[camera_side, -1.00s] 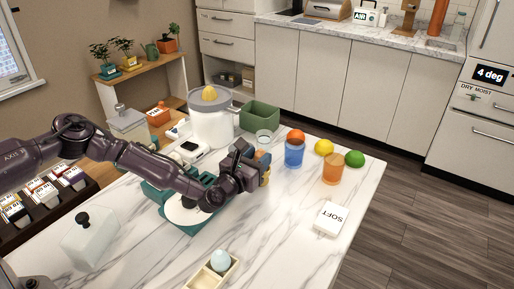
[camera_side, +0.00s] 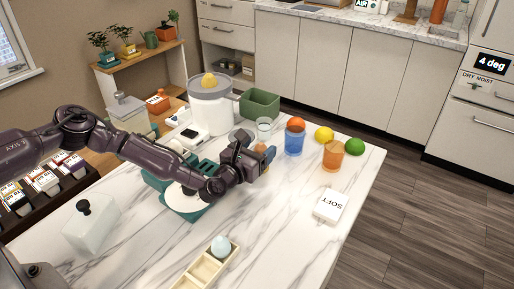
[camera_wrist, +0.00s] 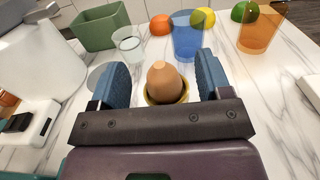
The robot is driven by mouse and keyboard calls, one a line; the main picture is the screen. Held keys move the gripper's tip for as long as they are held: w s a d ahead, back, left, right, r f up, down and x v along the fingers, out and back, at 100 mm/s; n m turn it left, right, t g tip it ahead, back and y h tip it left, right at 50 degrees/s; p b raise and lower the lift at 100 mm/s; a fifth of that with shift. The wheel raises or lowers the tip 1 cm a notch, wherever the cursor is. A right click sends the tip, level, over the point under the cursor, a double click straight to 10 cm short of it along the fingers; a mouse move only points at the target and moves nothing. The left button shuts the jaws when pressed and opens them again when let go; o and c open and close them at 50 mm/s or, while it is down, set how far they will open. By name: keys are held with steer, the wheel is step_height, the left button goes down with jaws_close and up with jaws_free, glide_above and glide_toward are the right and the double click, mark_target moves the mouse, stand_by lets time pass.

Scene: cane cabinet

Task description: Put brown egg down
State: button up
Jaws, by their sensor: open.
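The brown egg (camera_wrist: 164,80) stands upright in a small yellow-gold cup (camera_wrist: 184,94) on the marble table. My gripper (camera_wrist: 165,75) is open, with one blue-padded finger on the left and one on the right of the egg. Gaps show between the egg and both pads. In the side view, my gripper (camera_side: 261,162) is low over the table and hides most of the egg and cup. The gripper's crossbar hides the cup's lower part in the wrist view.
A glass (camera_wrist: 126,43), a blue tumbler (camera_wrist: 187,38) and an orange tumbler (camera_wrist: 262,30) stand beyond the egg. A white juicer (camera_side: 211,105) is behind my gripper. A pale blue egg (camera_side: 221,245) sits in a cream tray (camera_side: 203,272) in front. Marble is clear toward the SOFT box (camera_side: 331,205).

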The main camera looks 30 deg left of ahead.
steer(key=shift+r, duration=0.1)
step_height(320, 180, up, 7)
steer(key=shift+f, duration=0.1)
stand_by(0.5)
